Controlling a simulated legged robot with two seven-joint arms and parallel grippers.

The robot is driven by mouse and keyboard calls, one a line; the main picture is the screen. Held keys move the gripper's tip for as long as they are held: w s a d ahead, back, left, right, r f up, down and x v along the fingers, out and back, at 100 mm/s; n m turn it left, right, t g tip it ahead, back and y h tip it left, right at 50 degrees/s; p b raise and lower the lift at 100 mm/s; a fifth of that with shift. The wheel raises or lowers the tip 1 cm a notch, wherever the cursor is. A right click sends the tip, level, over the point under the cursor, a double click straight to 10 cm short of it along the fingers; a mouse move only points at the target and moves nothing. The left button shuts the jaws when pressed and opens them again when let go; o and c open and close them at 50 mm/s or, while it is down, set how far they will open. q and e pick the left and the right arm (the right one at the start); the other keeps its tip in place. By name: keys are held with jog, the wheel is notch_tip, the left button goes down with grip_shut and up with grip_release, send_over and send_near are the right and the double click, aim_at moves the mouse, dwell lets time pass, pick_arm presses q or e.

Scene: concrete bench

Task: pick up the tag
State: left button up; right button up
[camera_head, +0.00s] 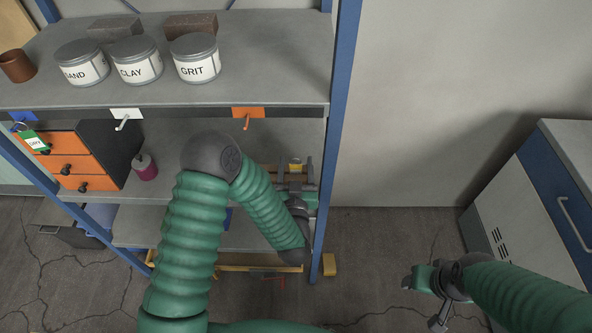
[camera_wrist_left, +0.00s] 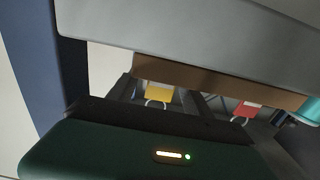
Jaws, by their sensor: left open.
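A yellow tag (camera_wrist_left: 159,96) with a ring hangs below a brown strip in the left wrist view. A red tag (camera_wrist_left: 248,109) hangs to its right. In the head view a small yellow patch (camera_head: 295,165) shows at my left gripper (camera_head: 294,172), probably the yellow tag. My left gripper is open beside the blue upright, its dark fingers reaching toward the yellow tag; contact cannot be told. A green labelled tag (camera_head: 34,141) hangs at the far left. Which tag is meant cannot be told. My right gripper (camera_head: 427,295) is low at the right; its jaws are unclear.
The upper shelf (camera_head: 275,60) bears the SAND, CLAY and GRIT tins (camera_head: 197,62), bricks and a brown cup. Its front edge has hooks on coloured plates (camera_head: 248,113). The blue upright (camera_head: 337,130) stands just right of my left gripper. A cabinet (camera_head: 540,195) stands at the right.

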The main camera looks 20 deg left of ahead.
pick_arm(q)
jog(key=shift+x, duration=1.15)
grip_shut()
jog(key=shift+r, duration=0.25)
notch_tip(320, 180, up, 3)
jog(key=shift+r+p, duration=0.25)
jog(key=shift+p, duration=0.4)
jog(key=p+v, duration=0.4)
jog(key=v, duration=1.2)
jog(key=shift+s+a+r, duration=0.15)
jog(key=shift+a+r, duration=0.05)
jog(key=shift+r, duration=0.35)
